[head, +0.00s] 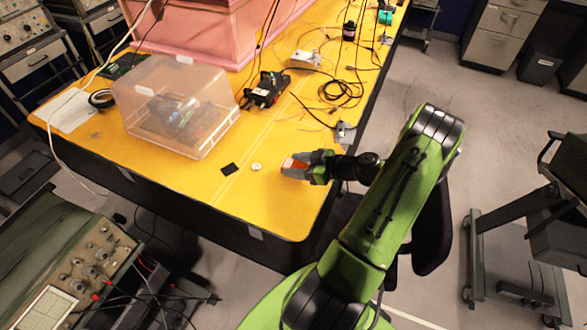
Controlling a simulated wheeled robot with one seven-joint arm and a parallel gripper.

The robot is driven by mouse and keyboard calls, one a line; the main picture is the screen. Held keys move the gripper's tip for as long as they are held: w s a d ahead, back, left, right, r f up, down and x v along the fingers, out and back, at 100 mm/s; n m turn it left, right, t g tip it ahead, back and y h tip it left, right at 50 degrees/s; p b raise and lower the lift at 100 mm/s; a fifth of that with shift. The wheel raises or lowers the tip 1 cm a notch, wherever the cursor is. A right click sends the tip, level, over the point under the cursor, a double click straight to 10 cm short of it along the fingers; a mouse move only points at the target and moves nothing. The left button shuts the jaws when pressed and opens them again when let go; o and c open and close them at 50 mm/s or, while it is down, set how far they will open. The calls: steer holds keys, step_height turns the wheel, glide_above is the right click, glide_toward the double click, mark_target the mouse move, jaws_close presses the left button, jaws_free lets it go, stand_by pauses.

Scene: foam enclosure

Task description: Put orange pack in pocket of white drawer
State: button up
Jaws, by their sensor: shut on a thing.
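My gripper (300,167) reaches in from the right over the front right part of the yellow table. It is shut on a small orange pack (292,163), which shows as an orange-red patch between the grey fingers. Most of the pack is hidden by the fingers. I cannot tell whether the pack touches the table. No white drawer with a pocket can be made out clearly. A pale cabinet with closed drawers (501,22) stands on the floor at the upper right.
On the yellow table (275,208) are a clear plastic box (150,120), a black device (265,90), a black square (229,169), a small white item (256,166) and loose cables. A pink foam structure (205,30) stands behind. Dark carts (560,190) are at right.

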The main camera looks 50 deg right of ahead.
step_height(320, 180, down, 2)
steer(key=shift+f, duration=0.1)
steer(key=shift+f+b, duration=0.15)
steer(key=shift+b, duration=0.15)
steer(key=o, duration=1)
steer(key=shift+o, duration=0.2)
steer(key=shift+r+p, duration=0.3)
steer(key=shift+p, duration=0.05)
steer(key=v, duration=1.2)
steer(key=shift+b, duration=0.45)
